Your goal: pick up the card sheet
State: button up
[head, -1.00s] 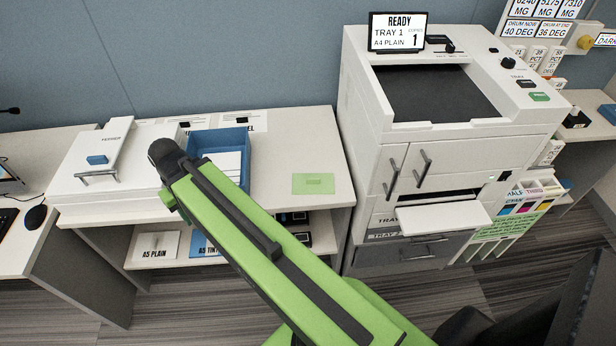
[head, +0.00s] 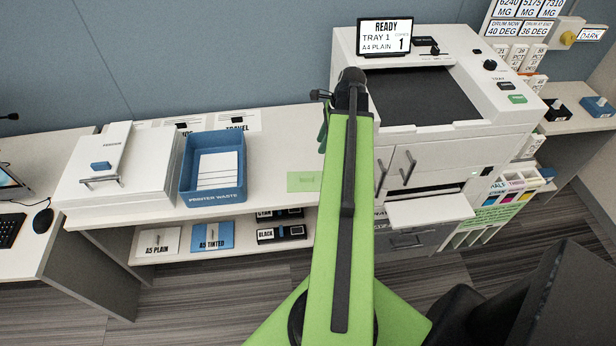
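A flat pale green sheet (head: 303,181) lies on the white counter, left of the printer; my arm covers or borders its right edge. I cannot tell whether it is the card sheet. White sheets (head: 218,168) lie in the blue printer waste tray (head: 213,197). A white sheet or tray (head: 432,208) sticks out from the printer's front. My green arm rises across the middle of the view, in front of the printer's left side. Small dark parts show beside its far end, perhaps of my gripper; its fingers cannot be made out.
The printer (head: 459,140) stands right of the counter. A feeder unit (head: 122,170) sits on the counter's left. A shelf below holds A5 plain (head: 158,241) and A5 tinted (head: 212,236) packs and black boxes (head: 281,234). Bare counter surrounds the green sheet.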

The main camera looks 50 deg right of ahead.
jog(key=b, duration=1.1)
send_over(307, 177)
jog(key=s+d, duration=0.2)
jog(key=f, duration=1.1)
jog(key=shift+w+a+f, duration=0.1)
jog(key=shift+w+f, duration=0.05)
jog(key=shift+w, duration=0.1)
jog(key=shift+w+a+f+b, duration=0.1)
jog(key=shift+w+f+b, duration=0.05)
jog(key=shift+f+b, duration=0.3)
jog(key=shift+r, duration=0.2)
jog(key=b+x, duration=0.5)
jog(key=shift+a+f, duration=0.15)
jog(key=shift+f, duration=0.05)
jog(key=shift+r, duration=0.2)
grip_shut()
